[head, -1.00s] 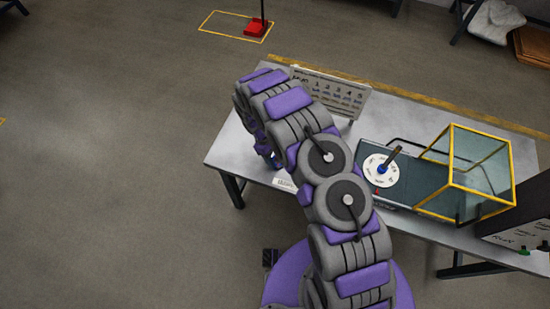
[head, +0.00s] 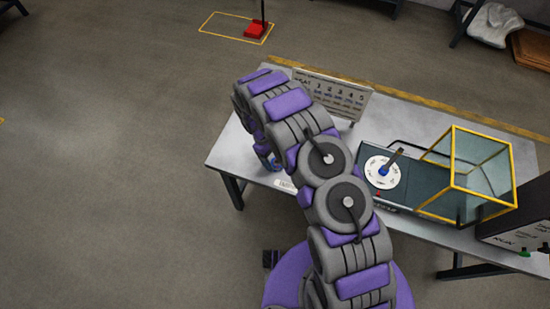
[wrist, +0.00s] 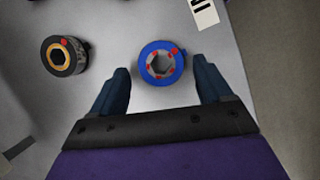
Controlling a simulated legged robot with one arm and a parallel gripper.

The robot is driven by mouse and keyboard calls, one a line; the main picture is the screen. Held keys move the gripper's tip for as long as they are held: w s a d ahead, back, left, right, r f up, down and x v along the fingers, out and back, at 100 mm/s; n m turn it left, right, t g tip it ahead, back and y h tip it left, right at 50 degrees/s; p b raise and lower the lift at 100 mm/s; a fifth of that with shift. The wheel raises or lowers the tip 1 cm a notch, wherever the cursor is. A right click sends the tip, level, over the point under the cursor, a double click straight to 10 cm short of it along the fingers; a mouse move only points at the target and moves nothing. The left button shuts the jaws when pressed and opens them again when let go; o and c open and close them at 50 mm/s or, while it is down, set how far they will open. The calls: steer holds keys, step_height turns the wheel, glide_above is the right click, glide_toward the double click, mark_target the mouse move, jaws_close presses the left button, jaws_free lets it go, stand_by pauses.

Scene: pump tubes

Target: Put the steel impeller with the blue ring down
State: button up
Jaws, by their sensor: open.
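The steel impeller with the blue ring (wrist: 148,75) rests on the grey table top in the wrist view. It has a hexagonal hole in its middle and red marks around it. My gripper (wrist: 163,80) is open, with one dark blue finger on each side of the impeller and a gap to both. In the head view my arm hides most of that spot; a small bit of blue shows beside the arm at the table's left end.
A dark impeller with a gold ring (wrist: 66,56) stands to the left in the wrist view. In the head view, a white dial with a post (head: 382,172), a yellow-framed clear guard (head: 480,160) and a sign board (head: 340,95) stand on the table (head: 232,150).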

steer(key=p+v, duration=0.3)
steer(key=v, duration=0.8)
steer(key=s+d+r+m, duration=0.25)
steer(key=d+r, duration=0.25)
steer(key=r, duration=0.3)
steer(key=s+d+r+m+y, duration=0.1)
steer(key=s+d+r, duration=0.25)
steer(key=r, duration=0.45)
steer(key=s+d+r+m, duration=0.2)
steer(key=d+r, duration=0.3)
steer(key=r, duration=0.2)
steer(key=s+d+r+m+y, duration=0.1)
steer(key=s+d+r+m, duration=0.25)
steer(key=s+r, duration=0.65)
steer(key=s+d+m+y, duration=0.1)
steer(key=s+m, duration=0.1)
steer(key=s, duration=1.6)
steer(key=shift+s+d+r+t+y, duration=0.2)
steer(key=shift+d+r+t+y, duration=0.1)
steer(key=shift+t+y, duration=0.1)
